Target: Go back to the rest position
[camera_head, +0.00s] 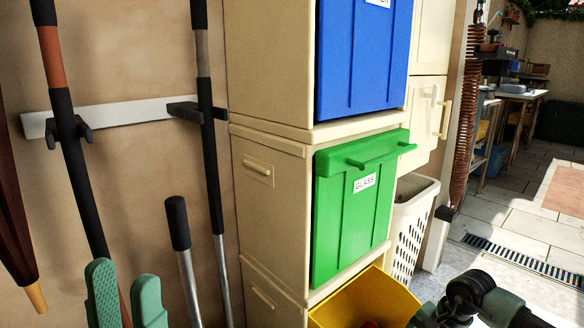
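My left gripper (124,272) shows at the bottom left. Its two teal ribbed fingers point up, apart, with nothing between them. The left arm itself is below the frame. My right arm's dark wrist comes in at the bottom right, beside the yellow bin door; its fingers do not show. The cream cabinet (270,190) is stacked in levels. Its green door (345,215), labelled GLASS, has a green handle bar at the top and looks shut. The blue door (362,60) above also looks shut. The yellow door (365,297) at the bottom is tilted out, with something red inside, partly cut off.
Long-handled tools (205,110) hang from a wall rack (120,118) on the left, behind my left gripper. A folded brown umbrella (15,220) is at the left edge. A white perforated basket (408,230) stands right of the cabinet. Paved floor (520,215) lies open at the right.

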